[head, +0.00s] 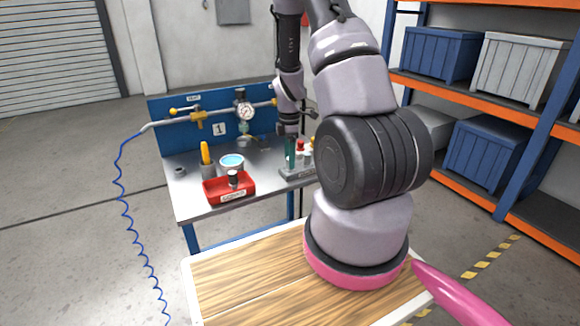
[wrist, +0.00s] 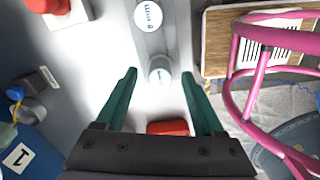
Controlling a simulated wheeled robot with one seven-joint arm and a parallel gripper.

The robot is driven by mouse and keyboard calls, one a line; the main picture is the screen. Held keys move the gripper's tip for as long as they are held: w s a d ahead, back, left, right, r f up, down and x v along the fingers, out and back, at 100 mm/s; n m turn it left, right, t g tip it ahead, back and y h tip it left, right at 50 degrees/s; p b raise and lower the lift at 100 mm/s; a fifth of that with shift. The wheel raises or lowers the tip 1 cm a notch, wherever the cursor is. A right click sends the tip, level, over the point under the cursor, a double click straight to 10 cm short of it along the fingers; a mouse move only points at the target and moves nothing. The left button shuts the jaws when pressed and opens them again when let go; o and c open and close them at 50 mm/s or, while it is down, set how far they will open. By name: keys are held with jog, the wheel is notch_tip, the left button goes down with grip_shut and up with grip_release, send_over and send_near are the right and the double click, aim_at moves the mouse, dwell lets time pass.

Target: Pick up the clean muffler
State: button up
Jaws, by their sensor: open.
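My gripper (head: 291,155) is open, pointing down over the grey rack (head: 294,174) on the bench. In the wrist view, its green fingers (wrist: 159,74) stand apart with a small silvery round-topped piece (wrist: 160,70) showing between them. The piece looks like a muffler on the rack strip; I cannot tell if the fingers touch it. A white-topped round piece with dark marks (wrist: 148,16) stands farther along the strip. A red-topped piece (head: 300,146) is beside the fingers in the head view. The rack label is too small to read.
A red tray (head: 229,193) holding a dark piece stands left of the rack. Shelving stands right.

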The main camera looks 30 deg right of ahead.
jog(key=shift+f, duration=0.7)
grip_shut()
